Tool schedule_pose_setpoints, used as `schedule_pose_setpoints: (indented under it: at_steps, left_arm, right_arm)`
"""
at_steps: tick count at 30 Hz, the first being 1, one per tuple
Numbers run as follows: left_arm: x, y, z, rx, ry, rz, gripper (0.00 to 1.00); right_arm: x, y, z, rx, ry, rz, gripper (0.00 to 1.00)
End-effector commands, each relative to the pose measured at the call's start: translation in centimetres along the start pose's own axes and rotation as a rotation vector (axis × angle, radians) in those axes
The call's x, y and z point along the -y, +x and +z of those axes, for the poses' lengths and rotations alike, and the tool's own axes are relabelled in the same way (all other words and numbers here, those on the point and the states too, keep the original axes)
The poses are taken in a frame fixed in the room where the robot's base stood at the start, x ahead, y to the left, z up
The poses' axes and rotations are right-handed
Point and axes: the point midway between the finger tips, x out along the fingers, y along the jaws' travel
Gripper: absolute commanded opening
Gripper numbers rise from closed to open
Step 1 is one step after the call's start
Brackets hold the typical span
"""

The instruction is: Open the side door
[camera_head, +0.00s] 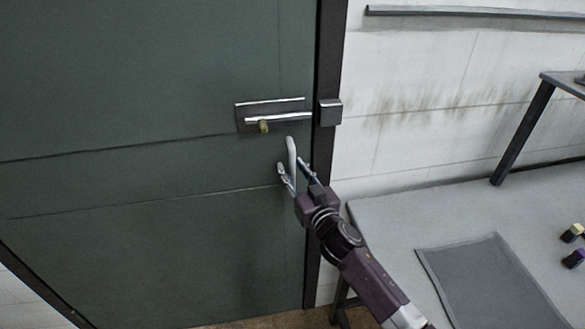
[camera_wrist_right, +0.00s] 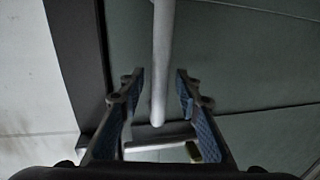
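The dark green side door (camera_head: 150,90) stands shut in its dark frame (camera_head: 326,60). A pale vertical bar handle (camera_head: 292,150) is on the door near its right edge; it also shows in the right wrist view (camera_wrist_right: 162,50). Above it is a slide bolt (camera_head: 280,119) with a small brassy knob (camera_head: 263,126). Its rod ends close to the keeper (camera_head: 330,112) on the frame; I cannot tell whether it enters. My right gripper (camera_head: 291,167) is open, its fingers (camera_wrist_right: 158,78) on either side of the handle with gaps visible. My left gripper is not in view.
A grey table (camera_head: 400,215) with a dark mat (camera_head: 490,280) stands right of the door, under my right arm. Small blocks (camera_head: 572,233) lie at its right side. A rail (camera_head: 460,12) runs along the white wall. A dark-legged stand (camera_head: 525,130) is at the right.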

Motion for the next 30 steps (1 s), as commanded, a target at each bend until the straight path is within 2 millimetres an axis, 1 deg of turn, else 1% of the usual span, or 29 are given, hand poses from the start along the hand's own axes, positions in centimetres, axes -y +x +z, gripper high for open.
schedule_pose_setpoints:
  at_steps: [3,11,19,20,30]
  left_arm:
    - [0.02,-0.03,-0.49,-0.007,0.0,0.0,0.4]
    - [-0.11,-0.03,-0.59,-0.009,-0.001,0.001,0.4]
    - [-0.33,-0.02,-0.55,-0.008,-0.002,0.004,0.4]
    - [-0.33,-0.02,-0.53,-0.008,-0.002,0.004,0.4]
    - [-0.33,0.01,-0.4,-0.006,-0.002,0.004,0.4]
  right_arm:
    - [0.0,0.42,0.04,0.001,0.0,0.0,0.31]
    - [0.01,0.48,0.02,0.0,0.0,0.0,0.31]
    - [0.0,0.46,0.04,0.001,0.0,0.0,0.01]
    - [0.0,0.46,0.04,0.001,0.0,0.0,0.0]
    - [0.02,0.46,0.07,0.001,0.0,0.0,0.0]
